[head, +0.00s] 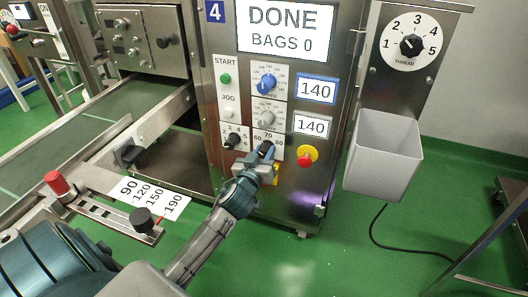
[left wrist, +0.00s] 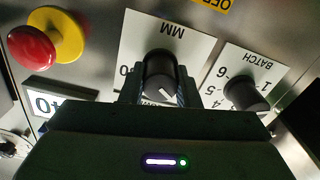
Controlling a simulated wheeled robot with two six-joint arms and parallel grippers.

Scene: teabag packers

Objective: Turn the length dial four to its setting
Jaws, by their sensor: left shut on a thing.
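The length dial (head: 266,147) is a black knob on a white plate marked 60, 70 and 80, low on the front of machine 4. In the left wrist view the dial (left wrist: 160,72) sits on its "MM" plate, upside down, with its white pointer line toward the lower right. My left gripper (head: 262,160) is shut on this dial, one finger on each side. It also shows in the left wrist view (left wrist: 158,92). The fingers and arm hide part of the scale, so I cannot read the setting. My right gripper is not in view.
The batch dial (head: 233,141) is close on the left. A red stop button (head: 306,155) on yellow is to the right. Above are a grey knob (head: 267,118), a blue knob (head: 267,84) and two displays reading 140. A grey bin (head: 384,155) hangs at right.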

